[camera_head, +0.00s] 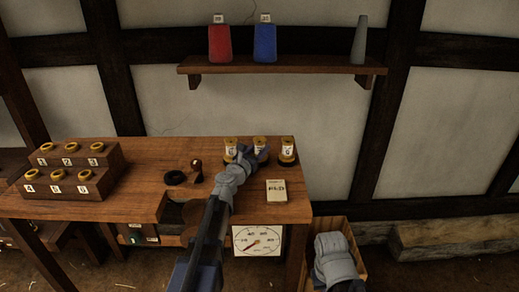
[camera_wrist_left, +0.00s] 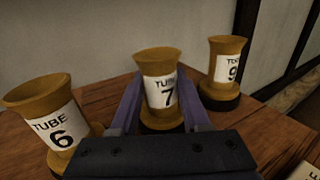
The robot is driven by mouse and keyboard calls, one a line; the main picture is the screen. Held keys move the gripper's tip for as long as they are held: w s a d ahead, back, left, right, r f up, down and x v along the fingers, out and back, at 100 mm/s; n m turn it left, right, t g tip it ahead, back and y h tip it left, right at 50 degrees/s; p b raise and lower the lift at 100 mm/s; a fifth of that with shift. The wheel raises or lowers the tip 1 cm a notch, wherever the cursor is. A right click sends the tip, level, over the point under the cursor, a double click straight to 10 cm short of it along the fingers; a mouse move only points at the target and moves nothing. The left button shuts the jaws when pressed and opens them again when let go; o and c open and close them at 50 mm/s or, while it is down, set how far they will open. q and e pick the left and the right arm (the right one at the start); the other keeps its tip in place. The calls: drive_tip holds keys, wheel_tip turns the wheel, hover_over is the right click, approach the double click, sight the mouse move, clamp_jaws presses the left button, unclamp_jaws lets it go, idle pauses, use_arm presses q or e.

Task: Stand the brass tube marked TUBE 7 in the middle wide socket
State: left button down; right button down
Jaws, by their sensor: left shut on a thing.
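TUBE 7 (camera_wrist_left: 160,89) is a flared brass tube with a white label, in the centre of the left wrist view. It stands upright on a dark round base, and shows in the head view (camera_head: 260,144) as the middle tube of a row. My left gripper (camera_head: 253,156) is shut on it, a finger on each side. A stepped wooden block (camera_head: 115,176) at the table's left has two rows of brass-rimmed sockets with small labels; I cannot tell which are wide. My right gripper (camera_head: 336,262) is low at the right, its jaws unclear.
TUBE 6 (camera_wrist_left: 48,118) and TUBE 9 (camera_wrist_left: 226,68) stand close on either side. A black ring (camera_head: 175,178), a small dark red-brown knobbed item (camera_head: 196,172) and a card (camera_head: 276,190) lie nearby.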

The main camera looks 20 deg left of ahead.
use_arm(q)
drive_tip(key=c, duration=0.7)
unclamp_jaws()
drive_tip(key=shift+o, duration=0.2)
drive_tip(key=shift+s, duration=0.1)
drive_tip(key=shift+s+a, duration=0.35)
drive_tip(key=shift+s, duration=1.45)
drive_tip(key=shift+s+a, duration=0.35)
drive_tip(key=shift+s, duration=1.4)
drive_tip(key=shift+s+a, duration=0.35)
drive_tip(key=shift+s, duration=1.45)
